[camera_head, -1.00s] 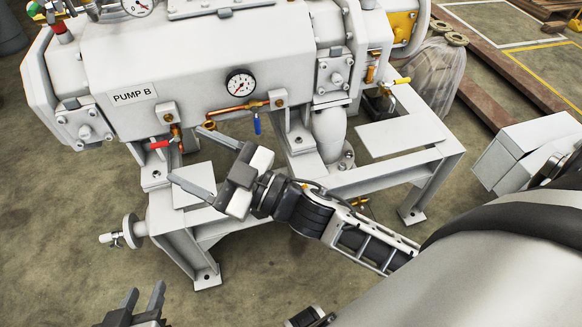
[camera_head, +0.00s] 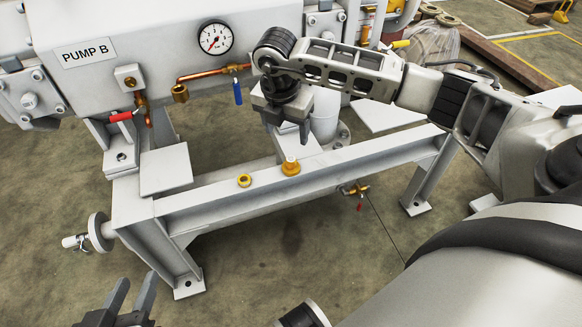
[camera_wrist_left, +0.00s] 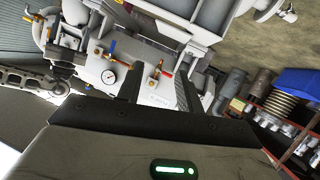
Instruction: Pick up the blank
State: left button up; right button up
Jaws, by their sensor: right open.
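Two small brass pieces rest on the top of the grey steel beam (camera_head: 220,196). One is a flanged, plug-shaped piece (camera_head: 290,167), which looks like the blank; the other is a ring (camera_head: 244,180) to its left. My right gripper (camera_head: 290,132) points down above and behind the plug-shaped piece, apart from it. Its fingers are partly hidden by its own wrist. My left gripper (camera_head: 132,292) is at the bottom left, its two fingers apart and empty. It also shows in the left wrist view (camera_wrist_left: 158,88), with the pump beyond.
The pump, labelled PUMP B (camera_head: 84,53), stands behind the beam with a gauge (camera_head: 215,38). A copper pipe (camera_head: 212,74) with an open brass end, a blue-handled valve (camera_head: 238,92) and a red handle (camera_head: 121,116) jut out in front. A handwheel (camera_head: 100,232) sticks out at left.

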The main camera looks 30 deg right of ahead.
aim_at(291, 159)
jog(key=f, duration=0.2)
jog(key=f+b, duration=0.1)
jog(key=f, duration=0.3)
jog(key=shift+w+d+f, duration=0.15)
jog(key=shift+w+d, duration=0.05)
jog(key=shift+d, duration=0.15)
jog(key=f+b, duration=0.1)
jog(key=f, duration=0.2)
jog(key=f+b, duration=0.1)
jog(key=f, duration=0.1)
jog(key=shift+s+d+b, duration=0.1)
jog(key=shift+d+b, duration=0.25)
jog(key=shift+f, duration=0.15)
pick_arm(q)
jog(key=shift+w+d+r+n+t+h, duration=0.1)
jog(key=shift+d+r+n+t+h, duration=0.1)
jog(key=shift+d+r+t+h, duration=0.2)
jog(key=shift+w+d+r+n+t+h, duration=0.1)
jog(key=shift+d+r+n+t+h, duration=0.15)
jog(key=shift+r+h, duration=0.2)
pick_arm(e)
jog(key=c, duration=1.1)
